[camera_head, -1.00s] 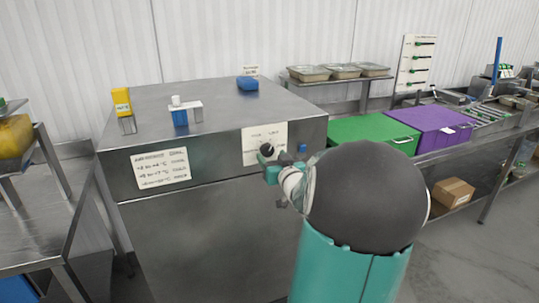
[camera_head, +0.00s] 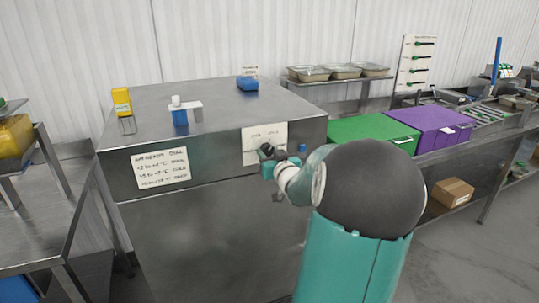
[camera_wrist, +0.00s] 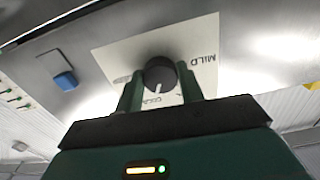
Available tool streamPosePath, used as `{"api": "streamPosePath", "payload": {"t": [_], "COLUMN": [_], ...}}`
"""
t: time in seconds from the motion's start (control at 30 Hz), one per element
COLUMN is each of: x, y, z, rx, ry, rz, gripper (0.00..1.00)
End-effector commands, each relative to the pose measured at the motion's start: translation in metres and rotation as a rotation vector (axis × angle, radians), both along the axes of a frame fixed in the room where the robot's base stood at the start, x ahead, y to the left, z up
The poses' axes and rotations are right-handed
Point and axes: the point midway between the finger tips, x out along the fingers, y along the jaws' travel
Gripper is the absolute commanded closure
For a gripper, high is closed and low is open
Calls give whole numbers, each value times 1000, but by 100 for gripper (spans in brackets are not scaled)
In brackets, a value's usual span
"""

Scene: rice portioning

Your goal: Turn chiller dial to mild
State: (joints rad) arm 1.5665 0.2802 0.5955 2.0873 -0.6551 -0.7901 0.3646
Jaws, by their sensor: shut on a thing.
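The chiller dial is a round black knob (camera_wrist: 160,73) on a pale label plate (camera_wrist: 113,54) on the front of the steel chiller (camera_head: 215,235). In the wrist view its white pointer line points down, toward the word that reads like COLD. The word MILD stands to the right of the knob, upside down. My gripper (camera_wrist: 160,82) has one green finger on each side of the knob and is shut on it. In the head view my gripper (camera_head: 268,162) is at the plate, and the knob is partly hidden by it.
A handwritten temperature card (camera_head: 161,168) is on the chiller front, left of the dial. Blue and yellow items stand on the chiller top. Green (camera_head: 372,128) and purple (camera_head: 433,127) boxes stand to the right.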

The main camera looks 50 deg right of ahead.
Motion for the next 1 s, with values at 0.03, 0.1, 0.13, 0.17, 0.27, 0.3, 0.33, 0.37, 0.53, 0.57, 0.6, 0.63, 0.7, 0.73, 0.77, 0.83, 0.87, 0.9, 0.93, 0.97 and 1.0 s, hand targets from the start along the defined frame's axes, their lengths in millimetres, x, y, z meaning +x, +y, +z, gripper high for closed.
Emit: {"api": "streamPosePath", "payload": {"t": [0.03, 0.1, 0.13, 0.17, 0.27, 0.3, 0.33, 0.37, 0.53, 0.57, 0.6, 0.63, 0.7, 0.73, 0.77, 0.83, 0.87, 0.9, 0.93, 0.97, 1.0], "x": [1, 0, 0, 1, 1, 1, 1, 1, 1, 1, 1, 1, 1, 1, 1, 1, 1, 1, 1, 0, 0], "y": [1, 1, 0, 1, 1, 1, 1, 1, 1, 1, 1, 0, 1, 0, 0, 0, 0, 0, 0, 0, 0], "z": [0, 0, 0, 0, 0, 0, 0, 0, 0, 0, 0, 0, 0, 1, 1, 1, 1, 1, 1, 1, 1], "rx": [-8, -23, -32, -42, -85, -107, -124, -143, -265, -290, -322, -347, -404, -428, -454, -511, -536, -569, -593, -618, -650], "ry": [5, 14, 19, 25, 50, 63, 73, 85, 156, 171, 190, 206, 239, 254, 268, 302, 316, 336, 350, 364, 384], "rz": [2, 1, 1, 2, 2, 2, 3, 3, 3, 4, 4, 3, 3, 3, 3, 3, 3, 3, 3, 2, 2], "gripper": [85, 85, 85, 85, 85, 85, 85, 85, 85, 85, 85, 85, 85, 85, 85, 85, 85, 85, 85, 85, 85]}}
